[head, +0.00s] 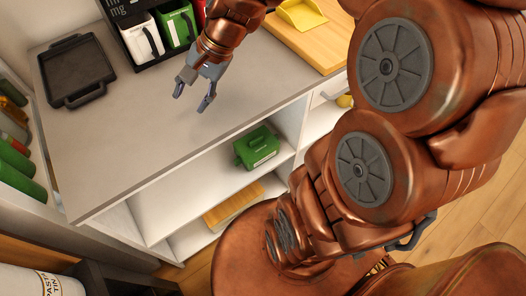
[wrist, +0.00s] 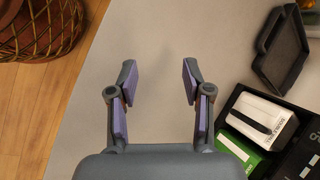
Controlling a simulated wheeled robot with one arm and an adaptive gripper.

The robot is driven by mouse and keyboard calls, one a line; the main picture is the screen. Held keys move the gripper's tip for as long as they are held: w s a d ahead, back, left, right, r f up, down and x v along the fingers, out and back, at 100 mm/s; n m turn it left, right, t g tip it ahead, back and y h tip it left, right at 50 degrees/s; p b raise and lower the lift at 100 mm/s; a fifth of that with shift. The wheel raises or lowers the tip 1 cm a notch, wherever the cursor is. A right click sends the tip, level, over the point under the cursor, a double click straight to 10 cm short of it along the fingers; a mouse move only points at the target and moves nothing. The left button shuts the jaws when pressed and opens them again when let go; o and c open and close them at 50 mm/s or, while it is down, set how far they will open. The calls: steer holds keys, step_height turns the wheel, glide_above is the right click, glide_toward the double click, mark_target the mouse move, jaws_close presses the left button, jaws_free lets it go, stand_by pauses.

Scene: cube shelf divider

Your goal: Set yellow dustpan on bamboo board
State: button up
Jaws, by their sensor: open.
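The yellow dustpan (head: 301,14) lies on the bamboo board (head: 318,44) at the top of the head view, on the counter top. The upper part of the dustpan is cut off by the frame edge and my arm covers part of the board's right side. My gripper (head: 194,93) is open and empty above the grey counter, to the left of the board and apart from the dustpan. In the wrist view my gripper (wrist: 158,82) has its fingers spread over bare counter. Neither the dustpan nor the board shows in the wrist view.
A black tray (head: 76,70) lies on the counter at left. A black rack with white (head: 142,40) and green (head: 176,25) containers stands behind my gripper. Below, a green box (head: 257,148) sits on a shelf. The counter's front middle (head: 130,140) is clear.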

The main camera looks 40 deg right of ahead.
steer(key=s+d+f+n+g+h, duration=0.1)
steer(key=s+n, duration=0.4)
steer(key=s, duration=0.5)
steer(key=s+d+f+n+g+h, duration=0.2)
steer(key=s+f+n+g+h, duration=0.1)
steer(key=s, duration=0.7)
steer(key=n+h, duration=0.1)
steer(key=n, duration=0.1)
steer(key=shift+s+n+h, duration=0.4)
step_height(320, 180, up, 4)
steer(key=p, duration=0.4)
